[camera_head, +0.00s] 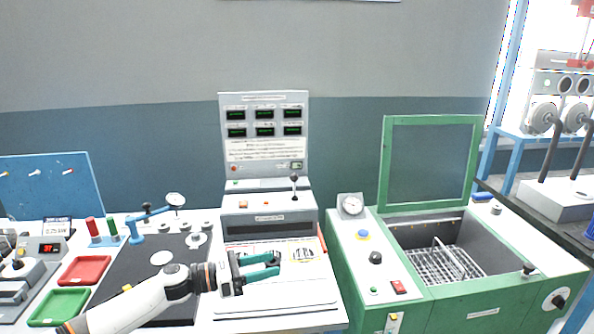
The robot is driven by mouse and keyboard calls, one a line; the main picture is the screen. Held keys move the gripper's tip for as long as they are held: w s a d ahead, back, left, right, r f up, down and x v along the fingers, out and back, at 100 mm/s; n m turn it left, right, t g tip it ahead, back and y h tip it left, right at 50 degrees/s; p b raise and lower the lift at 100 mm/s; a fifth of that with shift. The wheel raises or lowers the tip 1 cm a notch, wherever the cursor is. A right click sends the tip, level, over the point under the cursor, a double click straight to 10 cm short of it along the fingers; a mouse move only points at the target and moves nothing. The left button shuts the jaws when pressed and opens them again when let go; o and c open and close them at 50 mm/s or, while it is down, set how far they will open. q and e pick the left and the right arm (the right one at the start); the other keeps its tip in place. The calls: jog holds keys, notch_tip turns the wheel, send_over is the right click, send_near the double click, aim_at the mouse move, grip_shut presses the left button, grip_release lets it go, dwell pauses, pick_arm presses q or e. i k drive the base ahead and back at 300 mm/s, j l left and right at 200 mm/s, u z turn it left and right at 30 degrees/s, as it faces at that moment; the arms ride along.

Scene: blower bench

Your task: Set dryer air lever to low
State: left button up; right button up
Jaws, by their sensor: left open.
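An upright lever with a black ball knob (294,179) stands on the grey console (268,202) at the centre. I cannot tell from its label whether this is the dryer air lever. My left gripper (277,264) has teal fingers and is open and empty. It appears in front of and below the lever, over the console's sloping lower panel, pointing right. It covers part of the panel's printed markings. My right gripper is not in view.
A display board (265,135) rises behind the console. A green-and-white machine (461,300) with a raised lid and wire basket stands at right. Blowers (544,117) are at far right. A dark mat (125,281), red tray (84,269) and green tray (59,306) lie left.

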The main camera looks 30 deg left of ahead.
aim_at(295, 177)
jog(key=i+j, duration=1.15)
